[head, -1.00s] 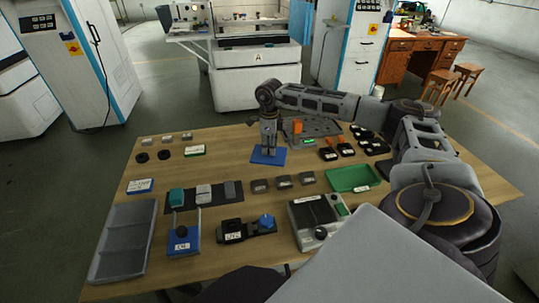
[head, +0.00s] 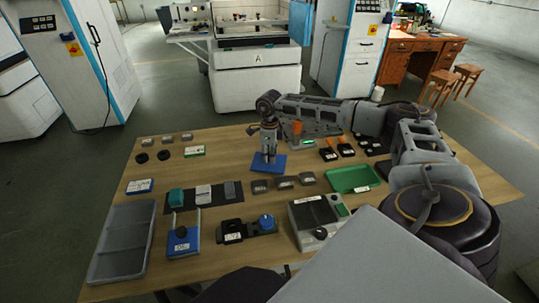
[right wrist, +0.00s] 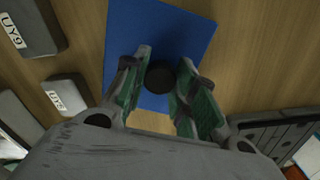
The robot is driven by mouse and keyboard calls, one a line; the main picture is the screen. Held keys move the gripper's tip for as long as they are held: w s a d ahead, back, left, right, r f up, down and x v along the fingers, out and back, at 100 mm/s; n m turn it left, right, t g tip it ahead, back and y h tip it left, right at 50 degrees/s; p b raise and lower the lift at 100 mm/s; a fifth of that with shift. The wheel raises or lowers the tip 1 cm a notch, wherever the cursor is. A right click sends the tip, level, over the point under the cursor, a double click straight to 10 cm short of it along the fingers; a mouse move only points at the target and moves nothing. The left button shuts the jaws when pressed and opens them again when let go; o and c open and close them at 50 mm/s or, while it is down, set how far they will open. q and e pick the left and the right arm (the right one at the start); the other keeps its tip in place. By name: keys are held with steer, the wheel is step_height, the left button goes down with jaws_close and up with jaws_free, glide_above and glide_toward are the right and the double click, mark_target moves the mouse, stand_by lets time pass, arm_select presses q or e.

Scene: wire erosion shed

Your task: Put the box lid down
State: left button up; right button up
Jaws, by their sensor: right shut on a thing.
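The box lid (head: 280,167) is a flat blue plate at the middle back of the wooden table. It also fills the upper middle of the right wrist view (right wrist: 190,28), where its round black knob (right wrist: 160,78) stands between two fingers with green pads. My right gripper (head: 269,153) points straight down over the lid and is shut on this knob. The lid looks level. I cannot tell whether its underside touches the table or hangs slightly above it. My left gripper is not in view.
Several grey blocks (head: 285,182) sit just in front of the lid. A green tray (head: 353,179) lies to its right, and a labelled green-and-white piece (head: 195,151) to its left. An empty grey divided tray (head: 122,243) fills the front left. Bare wood lies left of the lid.

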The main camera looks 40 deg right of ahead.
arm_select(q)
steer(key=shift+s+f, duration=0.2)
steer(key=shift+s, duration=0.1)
arm_select(e)
steer(key=shift+f, duration=0.1)
steer(key=o, duration=1.1)
steer(key=shift+c, duration=0.2)
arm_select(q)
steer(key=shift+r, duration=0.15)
arm_select(e)
steer(key=shift+r, duration=0.2)
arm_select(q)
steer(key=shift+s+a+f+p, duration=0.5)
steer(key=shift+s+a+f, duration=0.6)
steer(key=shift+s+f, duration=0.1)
arm_select(e)
step_height(320, 180, up, 12)
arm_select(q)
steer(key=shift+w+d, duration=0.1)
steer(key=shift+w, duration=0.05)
